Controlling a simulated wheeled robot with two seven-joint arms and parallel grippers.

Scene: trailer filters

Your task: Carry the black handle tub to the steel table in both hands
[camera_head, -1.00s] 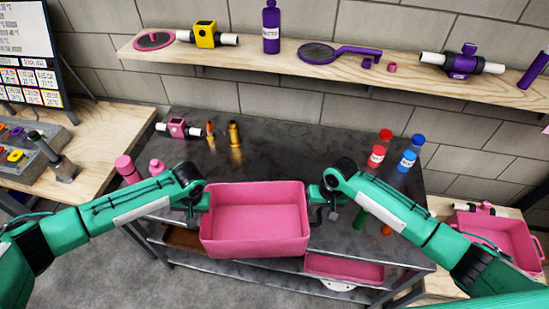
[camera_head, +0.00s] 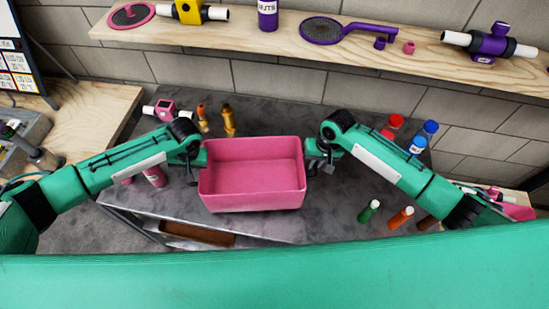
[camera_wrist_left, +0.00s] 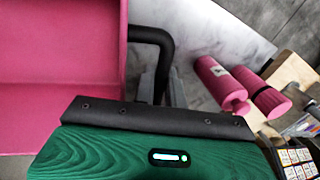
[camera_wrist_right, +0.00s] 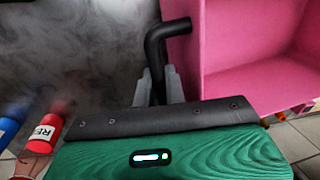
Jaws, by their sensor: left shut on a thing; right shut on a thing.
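The tub is pink with black handles at its two short ends; its empty inside (camera_head: 252,180) faces up in the head view. It appears level, over the front part of the grey steel table (camera_head: 290,118); I cannot tell whether it touches the top. My left gripper (camera_head: 201,158) is shut on the left black handle (camera_wrist_left: 158,45). My right gripper (camera_head: 313,162) is shut on the right black handle (camera_wrist_right: 160,45). The pink wall also shows in the left wrist view (camera_wrist_left: 60,70) and in the right wrist view (camera_wrist_right: 240,40).
Red and blue bottles (camera_head: 417,143) stand at the table's right. Green (camera_head: 369,211) and orange (camera_head: 401,217) bottles stand at its front right. Pink bottles (camera_wrist_left: 222,82) stand at the left. A pink device (camera_head: 166,108) and orange-brown items (camera_head: 228,120) are behind. A wooden shelf (camera_head: 240,38) runs above.

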